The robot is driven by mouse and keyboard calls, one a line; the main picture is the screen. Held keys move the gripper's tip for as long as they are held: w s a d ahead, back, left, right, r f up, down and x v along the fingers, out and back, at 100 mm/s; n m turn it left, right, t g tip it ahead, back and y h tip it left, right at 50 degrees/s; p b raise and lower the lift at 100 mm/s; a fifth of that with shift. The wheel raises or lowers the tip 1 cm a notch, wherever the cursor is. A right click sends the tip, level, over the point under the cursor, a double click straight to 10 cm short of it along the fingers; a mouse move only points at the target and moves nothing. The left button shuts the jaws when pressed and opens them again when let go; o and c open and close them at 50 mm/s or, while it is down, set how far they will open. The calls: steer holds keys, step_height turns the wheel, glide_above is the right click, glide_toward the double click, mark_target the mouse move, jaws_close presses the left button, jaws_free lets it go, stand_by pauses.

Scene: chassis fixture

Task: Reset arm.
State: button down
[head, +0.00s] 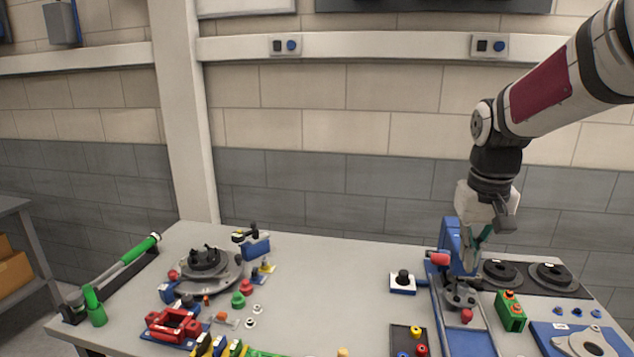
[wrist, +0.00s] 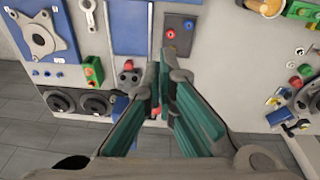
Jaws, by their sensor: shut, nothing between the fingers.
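My arm reaches in from the upper right in the head view. My gripper (head: 478,258) points down over the right part of the table, close to the blue press-like fixture (head: 450,238) with a red knob. In the wrist view my gripper (wrist: 160,75) shows two green-lined fingers whose tips come together, and it is shut with nothing between them. The round grey part (head: 460,295) at the fixture's foot lies below the fingers. I cannot tell whether the fingers touch the fixture, which partly overlaps them.
Two black discs (head: 525,272) lie right of the fixture, and a green block (head: 510,311) stands in front of them. A round chassis fixture (head: 205,268) stands at the left, with a red vise-like part (head: 172,323) before it. The table's middle (head: 325,285) is clear.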

steer(key=s+a+r+t, duration=0.2)
steer(key=s+a, duration=0.2)
steer(key=s, duration=0.7)
steer(key=s+a+r+n+t, duration=0.1)
steer(key=s+a, duration=0.3)
steer(key=s, duration=0.6)
steer(key=shift+s+a+r+n+t+y+b, duration=0.2)
steer(key=shift+s+r+n+t+y+b, duration=0.15)
steer(key=shift+t, duration=0.25)
